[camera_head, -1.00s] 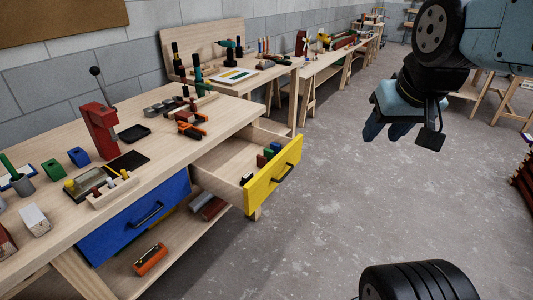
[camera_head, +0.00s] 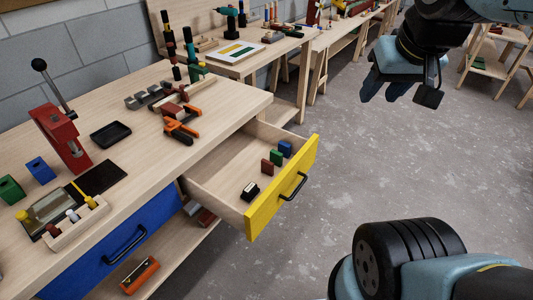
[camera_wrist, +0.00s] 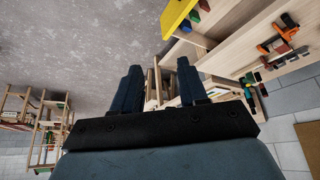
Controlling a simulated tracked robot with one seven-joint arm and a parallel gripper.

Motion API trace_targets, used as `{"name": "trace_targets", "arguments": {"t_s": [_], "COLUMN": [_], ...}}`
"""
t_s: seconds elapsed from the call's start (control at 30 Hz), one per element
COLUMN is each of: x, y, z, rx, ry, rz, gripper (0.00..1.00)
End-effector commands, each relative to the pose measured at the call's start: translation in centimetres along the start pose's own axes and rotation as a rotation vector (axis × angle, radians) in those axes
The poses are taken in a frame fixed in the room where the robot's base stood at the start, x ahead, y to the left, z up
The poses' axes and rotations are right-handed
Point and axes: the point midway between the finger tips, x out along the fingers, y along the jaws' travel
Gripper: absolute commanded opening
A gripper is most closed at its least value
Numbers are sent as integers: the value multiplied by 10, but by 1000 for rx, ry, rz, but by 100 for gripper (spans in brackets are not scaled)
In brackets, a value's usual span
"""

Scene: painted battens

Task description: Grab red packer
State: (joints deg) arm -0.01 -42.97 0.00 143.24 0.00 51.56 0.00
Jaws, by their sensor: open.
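The red packer (camera_head: 266,165) is a small dark red block standing in the open yellow-fronted drawer (camera_head: 281,193). A green block (camera_head: 276,157) and a blue block (camera_head: 285,148) stand in a row just beyond it.
A small black-and-white item (camera_head: 250,191) lies in the drawer's near corner. The blue drawer (camera_head: 120,249) beside it is shut. An orange clamp (camera_head: 180,122) and a black tray (camera_head: 110,135) lie on the bench. The floor (camera_head: 360,170) right of the drawer is clear.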

Motion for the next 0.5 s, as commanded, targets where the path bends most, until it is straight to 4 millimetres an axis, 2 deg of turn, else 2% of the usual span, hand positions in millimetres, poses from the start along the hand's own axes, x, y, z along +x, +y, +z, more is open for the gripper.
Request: {"name": "trace_targets", "arguments": {"t_s": [0.2, 0.37, 0.5], "x": [0, 4, 21], "y": [0, 0, -5], "z": [0, -2, -11], "rx": [0, -17, -79], "ry": [0, -14, -66], "rz": [0, 0, 9], "gripper": [44, 59, 72]}}
